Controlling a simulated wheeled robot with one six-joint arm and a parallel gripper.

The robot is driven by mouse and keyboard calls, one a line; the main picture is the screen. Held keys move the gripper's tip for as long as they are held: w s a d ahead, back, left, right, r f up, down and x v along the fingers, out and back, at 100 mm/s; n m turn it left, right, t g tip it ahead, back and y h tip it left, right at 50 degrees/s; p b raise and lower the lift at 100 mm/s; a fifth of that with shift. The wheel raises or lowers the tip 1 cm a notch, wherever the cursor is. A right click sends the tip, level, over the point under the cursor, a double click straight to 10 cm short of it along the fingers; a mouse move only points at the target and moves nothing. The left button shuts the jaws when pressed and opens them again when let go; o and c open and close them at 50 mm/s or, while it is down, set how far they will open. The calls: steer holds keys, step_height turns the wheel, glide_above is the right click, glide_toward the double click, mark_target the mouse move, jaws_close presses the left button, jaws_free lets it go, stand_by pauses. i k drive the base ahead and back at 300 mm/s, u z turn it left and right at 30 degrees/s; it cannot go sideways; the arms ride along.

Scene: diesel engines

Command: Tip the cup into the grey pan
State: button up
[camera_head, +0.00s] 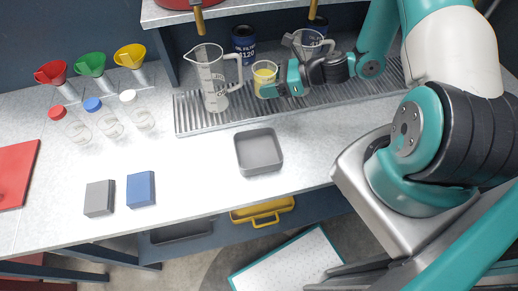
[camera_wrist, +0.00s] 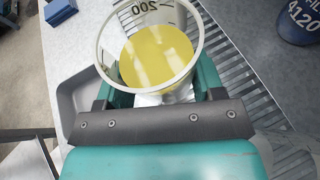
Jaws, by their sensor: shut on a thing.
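The cup (camera_head: 264,76) is clear, with yellow liquid in it, and it looks upright over the ribbed drain grate in the head view. My gripper (camera_head: 273,88) is shut on it from the right. The cup also fills the middle of the wrist view (camera_wrist: 158,58), where its round rim and the yellow liquid show between my gripper's fingers (camera_wrist: 158,92). Whether its base touches the grate is hidden. The grey pan (camera_head: 258,152) is a square, shallow, empty tray on the bench, in front of the grate and below the cup in the picture.
A large clear measuring jug (camera_head: 212,78) stands on the ribbed grate (camera_head: 190,116) just left of the cup. Another jug (camera_head: 312,42) and a dark oil can (camera_head: 244,42) stand behind. Blue (camera_head: 141,189) and grey (camera_head: 99,198) blocks lie left of the pan, with clear bench between.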

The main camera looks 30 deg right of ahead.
mark_target(258, 151)
steer(key=k, duration=1)
steer(key=z, duration=0.25)
steer(key=i, duration=0.45)
steer(key=z, duration=0.2)
